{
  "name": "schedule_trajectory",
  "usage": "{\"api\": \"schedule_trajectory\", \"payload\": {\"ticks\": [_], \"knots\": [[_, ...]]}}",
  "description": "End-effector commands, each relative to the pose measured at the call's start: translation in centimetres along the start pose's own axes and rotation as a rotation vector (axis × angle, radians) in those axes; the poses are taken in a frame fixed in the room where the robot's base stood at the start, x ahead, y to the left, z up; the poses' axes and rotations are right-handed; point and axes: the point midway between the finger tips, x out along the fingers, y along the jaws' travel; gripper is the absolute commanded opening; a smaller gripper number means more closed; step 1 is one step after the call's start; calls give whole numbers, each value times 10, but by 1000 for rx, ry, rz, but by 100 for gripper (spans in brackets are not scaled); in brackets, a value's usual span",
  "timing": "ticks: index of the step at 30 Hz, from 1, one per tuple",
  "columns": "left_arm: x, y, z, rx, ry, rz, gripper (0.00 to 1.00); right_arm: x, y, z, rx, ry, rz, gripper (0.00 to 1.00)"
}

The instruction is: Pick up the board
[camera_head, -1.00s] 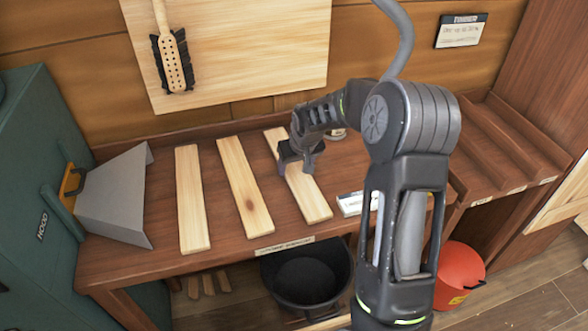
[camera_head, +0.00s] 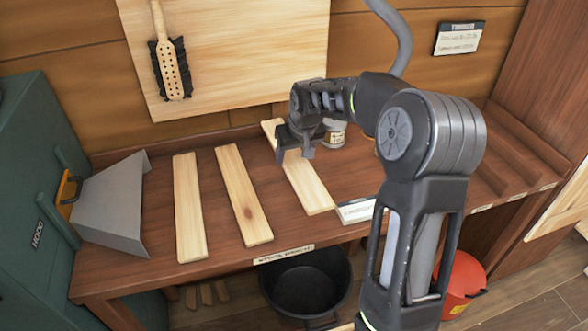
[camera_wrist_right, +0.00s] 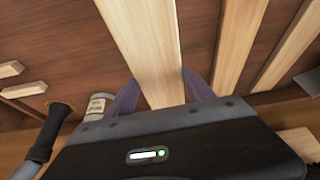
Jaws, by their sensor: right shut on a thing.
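Three pale wooden boards lie in a row over the brown workbench (camera_head: 140,215). My right gripper (camera_head: 296,155) is shut across the rightmost board (camera_head: 311,189) near its far end, and this board appears raised slightly off the bench. In the right wrist view the same board (camera_wrist_right: 145,45) runs between the two fingers. The left board (camera_head: 189,210) and the middle board (camera_head: 243,195), with a dark knot, lie flat on the bench, apart from the gripper. My left gripper is not in view.
A small labelled jar (camera_head: 335,133) stands behind the held board. A white card (camera_head: 356,210) is by its near end. A grey metal hood (camera_head: 115,205) is at left. A black tub (camera_head: 306,284) and red bucket (camera_head: 462,285) sit below.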

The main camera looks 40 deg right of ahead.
Motion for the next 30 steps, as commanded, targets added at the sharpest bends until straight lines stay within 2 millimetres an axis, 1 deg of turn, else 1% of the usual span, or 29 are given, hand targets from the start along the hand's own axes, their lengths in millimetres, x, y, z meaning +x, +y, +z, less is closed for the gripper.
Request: {"api": "schedule_trajectory", "payload": {"ticks": [1, 3, 8, 30], "knots": [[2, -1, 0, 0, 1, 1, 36, -8, -1, -4, -1, 5, -1, 11], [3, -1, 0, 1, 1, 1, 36, -18, 0, -9, -1, 5, -1, 11], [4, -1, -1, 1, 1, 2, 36, -30, 0, -13, 0, 1, 0, 11], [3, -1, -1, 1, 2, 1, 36, -31, 0, -13, 0, 0, 0, 11]]}}
